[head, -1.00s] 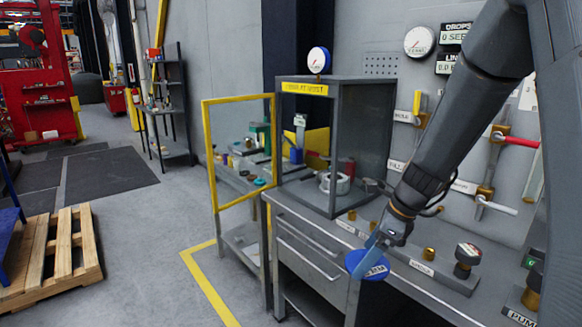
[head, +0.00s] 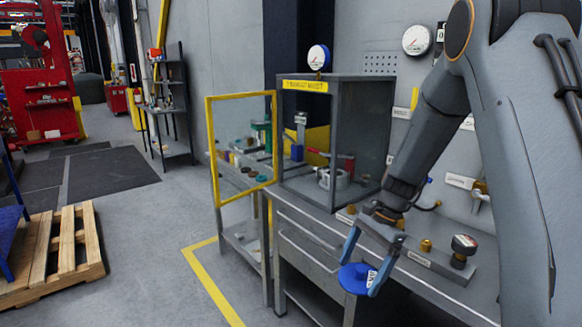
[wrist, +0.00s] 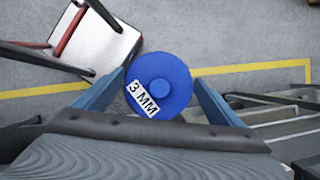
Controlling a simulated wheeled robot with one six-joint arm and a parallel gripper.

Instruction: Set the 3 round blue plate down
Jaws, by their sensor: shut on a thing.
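The round blue plate (head: 354,279) is in my gripper (head: 360,270), in front of the bench's front edge and over the floor. In the wrist view the plate (wrist: 158,82) shows a raised centre knob and a white "3 MM" label. The two blue fingers of my gripper (wrist: 160,95) are shut on the plate's sides. In the head view the plate is held roughly flat, lower than the bench top. Nothing is seen supporting it from below.
The grey bench (head: 300,228) carries an open-fronted cabinet (head: 360,120) with its yellow-framed door (head: 240,192) swung open. A rack (head: 170,100) and a pallet (head: 60,245) stand left, with clear floor between.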

